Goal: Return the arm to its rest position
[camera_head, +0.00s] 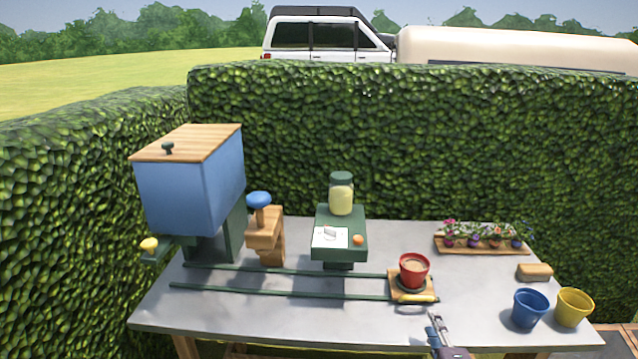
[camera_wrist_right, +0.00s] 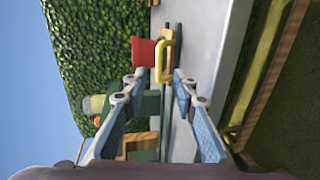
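My right gripper (camera_head: 438,322) is at the table's front edge, just below and to the right of the small wooden carriage (camera_head: 397,290). In the right wrist view my right gripper (camera_wrist_right: 160,76) has its two fingers apart, with nothing held between them. The carriage's yellow handle (camera_head: 422,298) lies ahead of the fingertips and also shows in the right wrist view (camera_wrist_right: 158,62). A red pot (camera_head: 413,275) filled with brown soil stands upright on the carriage. It shows beside the handle in the wrist view (camera_wrist_right: 142,52). My left gripper is not in view.
The grey table (camera_head: 240,315) carries green rails (camera_head: 290,297), a blue hopper (camera_head: 190,190), a wooden stamp with blue knob (camera_head: 259,200) and a green stand with a jar (camera_head: 341,194). At right are a flower tray (camera_head: 480,246), wooden block (camera_head: 535,272), blue pot (camera_head: 528,308) and yellow pot (camera_head: 573,307).

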